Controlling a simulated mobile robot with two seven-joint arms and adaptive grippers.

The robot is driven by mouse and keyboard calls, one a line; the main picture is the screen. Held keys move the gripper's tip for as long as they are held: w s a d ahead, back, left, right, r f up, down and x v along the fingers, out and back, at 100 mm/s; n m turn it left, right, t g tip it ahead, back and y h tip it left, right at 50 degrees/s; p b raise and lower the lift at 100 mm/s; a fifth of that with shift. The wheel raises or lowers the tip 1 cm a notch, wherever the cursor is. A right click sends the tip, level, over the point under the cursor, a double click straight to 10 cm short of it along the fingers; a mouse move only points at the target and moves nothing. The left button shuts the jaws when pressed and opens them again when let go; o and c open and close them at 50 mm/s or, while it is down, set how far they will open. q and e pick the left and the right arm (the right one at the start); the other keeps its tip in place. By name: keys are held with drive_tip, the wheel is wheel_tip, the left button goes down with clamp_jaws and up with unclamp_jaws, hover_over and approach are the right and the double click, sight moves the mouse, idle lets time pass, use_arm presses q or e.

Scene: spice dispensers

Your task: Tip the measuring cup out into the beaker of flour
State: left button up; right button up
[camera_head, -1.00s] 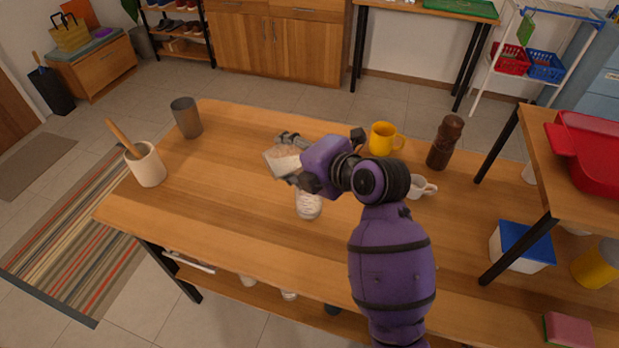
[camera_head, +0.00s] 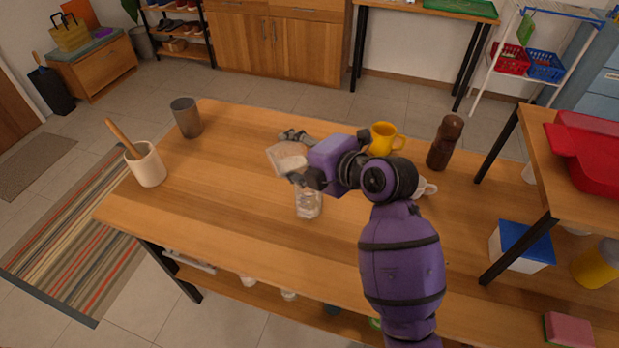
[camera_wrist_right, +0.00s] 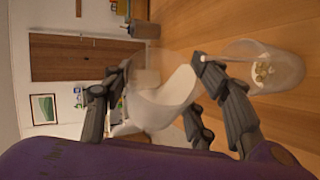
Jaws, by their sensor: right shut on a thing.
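My right gripper (camera_head: 292,156) is shut on a pale, see-through cup, which I take to be the measuring cup (camera_head: 284,154). It is held tilted above the table; in the right wrist view the cup (camera_wrist_right: 168,102) lies between the dark fingers. A clear beaker (camera_head: 308,205) stands upright on the table just below and in front of the gripper. In the right wrist view the beaker (camera_wrist_right: 275,78) has a few pale lumps inside. I cannot tell whether flour is in it. My left gripper is not in view.
A yellow mug (camera_head: 384,138), a brown grinder (camera_head: 444,142) and a white cup (camera_head: 424,188) stand on the right of the wooden table (camera_head: 230,200). A grey tumbler (camera_head: 186,118) and a mortar with pestle (camera_head: 147,165) are at the left. The table's left middle is clear.

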drive_tip(key=shift+a+f, duration=0.1)
drive_tip(key=shift+a, duration=0.15)
drive_tip(key=shift+d, duration=0.25)
drive_tip(key=shift+f, duration=0.15)
drive_tip(key=shift+a, duration=0.15)
drive_tip(key=shift+d+f+m+y+b, duration=0.1)
drive_tip(key=shift+d+m+y+b, duration=0.15)
drive_tip(key=shift+m+y+b, duration=0.05)
drive_tip(key=shift+a, duration=0.15)
drive_tip(key=shift+f, duration=0.15)
